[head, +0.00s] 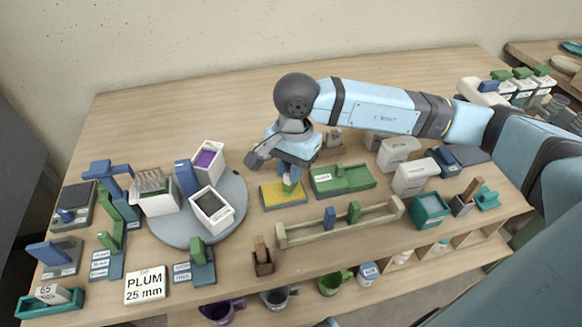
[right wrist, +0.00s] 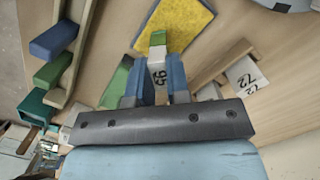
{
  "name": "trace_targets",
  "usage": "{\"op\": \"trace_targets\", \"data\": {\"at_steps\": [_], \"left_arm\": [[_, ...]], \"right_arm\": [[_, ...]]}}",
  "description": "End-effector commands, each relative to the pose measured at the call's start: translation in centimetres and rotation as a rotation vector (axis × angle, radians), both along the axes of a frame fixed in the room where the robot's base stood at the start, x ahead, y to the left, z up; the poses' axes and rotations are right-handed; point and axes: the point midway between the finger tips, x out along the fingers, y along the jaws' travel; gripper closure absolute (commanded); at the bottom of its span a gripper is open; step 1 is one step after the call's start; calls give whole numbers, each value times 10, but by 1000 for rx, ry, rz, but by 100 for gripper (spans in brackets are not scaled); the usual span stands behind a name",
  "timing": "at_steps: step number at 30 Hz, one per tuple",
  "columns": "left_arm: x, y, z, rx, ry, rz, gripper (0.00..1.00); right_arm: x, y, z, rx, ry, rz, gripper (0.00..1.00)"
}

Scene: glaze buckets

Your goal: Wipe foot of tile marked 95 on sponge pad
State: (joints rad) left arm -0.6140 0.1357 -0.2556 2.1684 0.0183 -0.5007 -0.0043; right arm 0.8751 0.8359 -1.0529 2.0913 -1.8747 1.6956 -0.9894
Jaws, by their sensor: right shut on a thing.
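My right gripper (head: 289,172) is shut on the tile marked 95, directly above the yellow sponge pad (head: 283,196). In the head view the tile's green end (head: 290,187) shows over the pad. I cannot tell whether the foot touches it. My left gripper is not in view.
A green block on a green tray (head: 342,180) sits right of the pad. A wooden rack (head: 340,225) with upright tiles runs in front. A grey turntable (head: 233,215) with white buckets stands left. A sign (head: 146,286) reads "PLUM 25 mm". White lidded boxes (head: 410,177) stand right.

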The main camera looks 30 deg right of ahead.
Motion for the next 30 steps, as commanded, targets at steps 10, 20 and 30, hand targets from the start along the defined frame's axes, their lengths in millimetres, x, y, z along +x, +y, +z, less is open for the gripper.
{"op": "trace_targets", "data": {"at_steps": [10,20,30], "left_arm": [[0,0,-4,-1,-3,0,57],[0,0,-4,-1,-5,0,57],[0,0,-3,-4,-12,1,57]], "right_arm": [[3,15,-2,1,2,1,100],[6,23,-1,2,1,1,100],[9,35,0,1,0,1,100]]}}
